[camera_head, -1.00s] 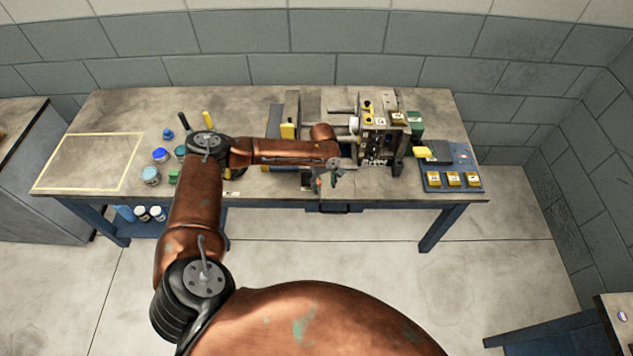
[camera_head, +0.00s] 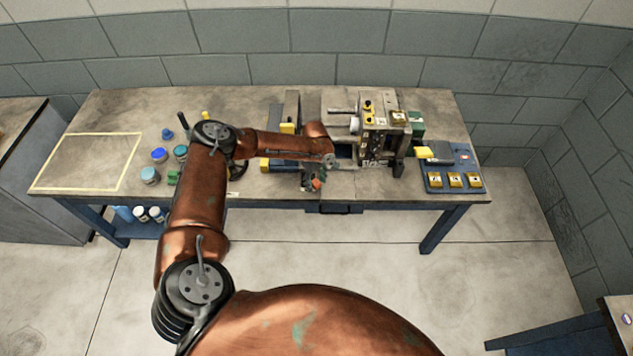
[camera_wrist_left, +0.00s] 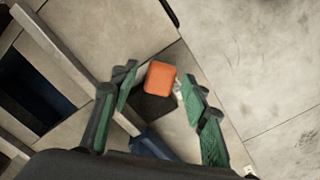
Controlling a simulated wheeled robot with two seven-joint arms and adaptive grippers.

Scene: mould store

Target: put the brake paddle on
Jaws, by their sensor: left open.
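A small orange block (camera_head: 317,184), which may be the brake paddle, shows at the front edge of the bench below the machine (camera_head: 374,140). In the left wrist view the orange block (camera_wrist_left: 160,78) sits over a dark square piece, between the spread green-padded fingers of my left gripper (camera_wrist_left: 156,84). The gripper is open, and I cannot tell whether a finger touches the block. In the head view my left gripper (camera_head: 311,179) is small and partly hidden by its own wrist. My right gripper is not in view.
The bench (camera_head: 265,187) carries several jars at left, a yellow-outlined empty area (camera_head: 92,162), and a blue tray (camera_head: 462,165) with yellow blocks at right. A drawer handle (camera_head: 335,210) sticks out below the front edge. The floor in front is clear.

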